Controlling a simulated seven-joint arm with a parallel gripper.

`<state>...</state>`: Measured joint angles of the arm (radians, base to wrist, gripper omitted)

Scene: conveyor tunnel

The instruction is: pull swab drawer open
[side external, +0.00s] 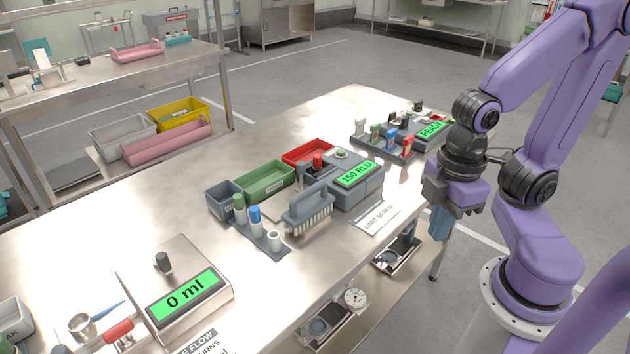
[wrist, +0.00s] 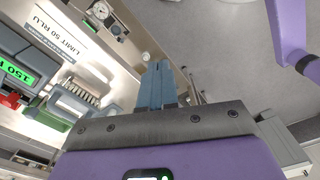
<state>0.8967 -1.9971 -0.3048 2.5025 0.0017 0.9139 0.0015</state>
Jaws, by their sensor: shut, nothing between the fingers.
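My gripper (side external: 439,232) hangs with its blue-grey fingers pointing down, just off the front right edge of the steel table (side external: 310,262). In the wrist view the fingers (wrist: 161,75) are together with nothing between them. I cannot make out a swab drawer for certain in either view; the table's front face is seen only at a slant. A white label (side external: 376,216) reading "LIMIT 50 RLU" lies near that edge, left of my gripper; it also shows in the wrist view (wrist: 62,38).
A grey meter (side external: 357,183) reading 150 RLU, a brush (side external: 308,205) and a green bin (side external: 264,181) stand on the table. A rack with a READY display (side external: 430,130) is behind my gripper. Trays with round gauges (side external: 354,298) sit below the tabletop. The floor aisle is clear.

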